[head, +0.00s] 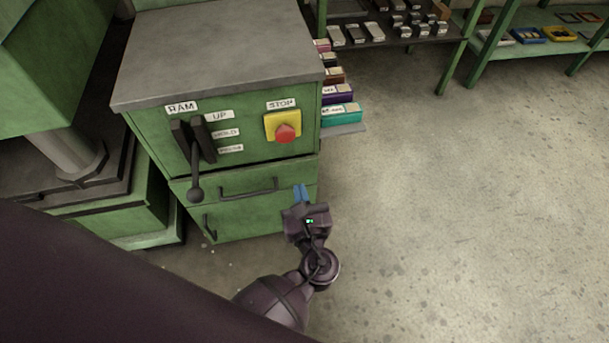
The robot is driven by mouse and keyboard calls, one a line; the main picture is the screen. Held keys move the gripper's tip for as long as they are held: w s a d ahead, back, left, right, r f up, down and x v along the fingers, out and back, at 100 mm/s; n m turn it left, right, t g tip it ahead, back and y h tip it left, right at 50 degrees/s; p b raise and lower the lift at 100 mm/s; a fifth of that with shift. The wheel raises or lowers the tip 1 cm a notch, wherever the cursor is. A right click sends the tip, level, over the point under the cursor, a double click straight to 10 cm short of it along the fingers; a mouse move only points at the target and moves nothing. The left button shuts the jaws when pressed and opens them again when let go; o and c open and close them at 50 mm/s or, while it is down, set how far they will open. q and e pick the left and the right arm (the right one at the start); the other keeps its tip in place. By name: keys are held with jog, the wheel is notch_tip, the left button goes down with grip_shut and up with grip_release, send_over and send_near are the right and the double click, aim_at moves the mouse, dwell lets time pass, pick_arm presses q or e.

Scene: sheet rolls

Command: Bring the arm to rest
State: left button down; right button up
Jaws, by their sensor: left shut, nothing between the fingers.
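My left gripper (300,192) is in the lower middle of the head view, at the end of my dark arm. Its blue fingertips are together and nothing is between them. It is in front of the right side of a green cabinet's (258,215) lower drawers. From this angle I cannot tell whether it touches the cabinet. My right gripper does not show.
The cabinet front has a RAM lever (195,160) and a red STOP button (285,133) on a yellow box. Coloured boxes (341,113) stick out at its right side. Green shelves (483,50) stand behind. The concrete floor (450,210) on the right is clear.

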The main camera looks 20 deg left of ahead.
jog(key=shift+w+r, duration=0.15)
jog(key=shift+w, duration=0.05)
pick_arm(q)
jog(key=s+a+r+n+g+h+p, duration=0.1)
jog(key=s+a+n+h+p, duration=0.3)
jog(key=s+n, duration=0.6)
jog(key=s+a+r+n+g+h+p, duration=0.2)
jog(key=s+a+n+h+p, duration=0.3)
jog(key=n, duration=1.3)
jog(key=s+a+g+h, duration=0.1)
jog(key=s+a, duration=0.2)
jog(key=s, duration=0.2)
jog(key=shift+s+a, duration=0.2)
jog(key=shift+a, duration=0.05)
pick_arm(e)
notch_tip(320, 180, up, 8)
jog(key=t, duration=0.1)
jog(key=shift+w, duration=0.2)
